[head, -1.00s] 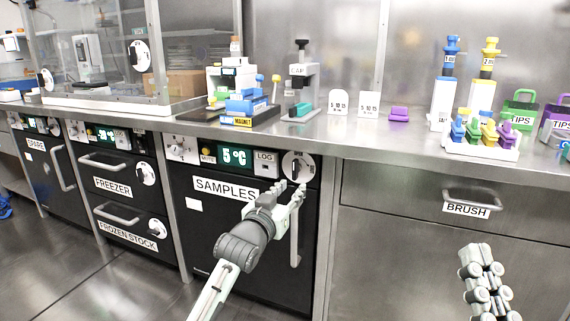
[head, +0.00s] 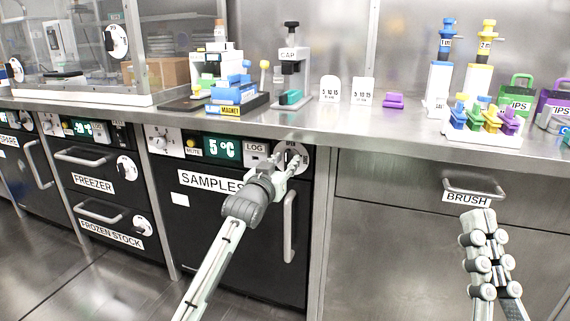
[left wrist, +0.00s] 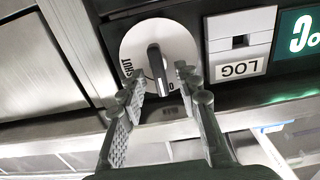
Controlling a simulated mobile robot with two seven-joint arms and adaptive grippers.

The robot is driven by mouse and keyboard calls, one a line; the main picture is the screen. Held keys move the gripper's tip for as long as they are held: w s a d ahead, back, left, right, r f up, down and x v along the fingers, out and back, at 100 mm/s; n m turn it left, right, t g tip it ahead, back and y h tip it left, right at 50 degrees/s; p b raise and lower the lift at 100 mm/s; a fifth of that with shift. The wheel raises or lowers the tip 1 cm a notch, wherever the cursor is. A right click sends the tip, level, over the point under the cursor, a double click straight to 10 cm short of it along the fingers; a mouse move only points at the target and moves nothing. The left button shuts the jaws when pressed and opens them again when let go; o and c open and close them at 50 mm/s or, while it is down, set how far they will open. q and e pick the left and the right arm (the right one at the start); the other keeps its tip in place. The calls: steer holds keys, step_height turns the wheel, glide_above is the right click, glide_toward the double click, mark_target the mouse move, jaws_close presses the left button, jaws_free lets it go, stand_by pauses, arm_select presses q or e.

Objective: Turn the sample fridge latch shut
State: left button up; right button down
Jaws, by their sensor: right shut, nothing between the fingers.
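The sample fridge (head: 240,235) is the black door labelled SAMPLES, under the bench. Its latch is a dark bar knob on a white dial (head: 305,157) at the door's upper right. In the left wrist view, the picture is upside down and the latch knob (left wrist: 158,70) stands upright, one end by the partly hidden OPEN mark. SHUT reads at the dial's left. My left gripper (head: 287,168) is at the dial. Its fingers (left wrist: 162,88) are open, one on each side of the knob, with gaps showing. My right gripper (head: 479,218) is shut and empty, before the BRUSH drawer.
The fridge's vertical handle (head: 290,226) is just below my left gripper. The LOG panel (head: 256,150) and 5 °C display (head: 222,149) sit beside the dial. The bench edge (head: 400,148) overhangs above. The BRUSH drawer handle (head: 474,190) is close to my right gripper.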

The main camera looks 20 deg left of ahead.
arm_select(q)
steer(key=shift+w, duration=0.1)
jaws_close()
stand_by(0.3)
